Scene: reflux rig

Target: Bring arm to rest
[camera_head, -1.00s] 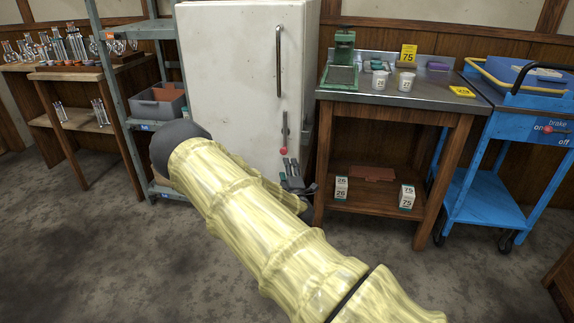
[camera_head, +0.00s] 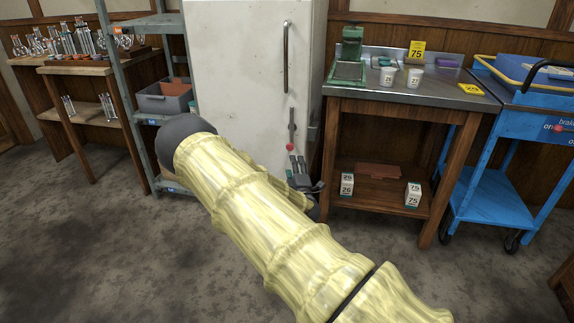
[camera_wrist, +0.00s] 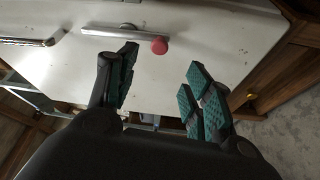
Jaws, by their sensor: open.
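My arm, in a pale yellow sleeve, reaches across the lower middle of the head view. My gripper (camera_head: 301,172) shows beyond the sleeve, in front of the lower part of the white cabinet (camera_head: 245,60). In the wrist view my gripper (camera_wrist: 160,92) has its green-padded fingers apart with nothing between them. I cannot tell the exact gap between fingers and cabinet.
A steel-topped bench (camera_head: 440,90) with two cups and a green device stands right of the cabinet. A blue cart (camera_head: 480,192) is at far right. A grey shelf (camera_head: 147,27) and glassware bench (camera_head: 95,68) stand left. The floor in front is clear.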

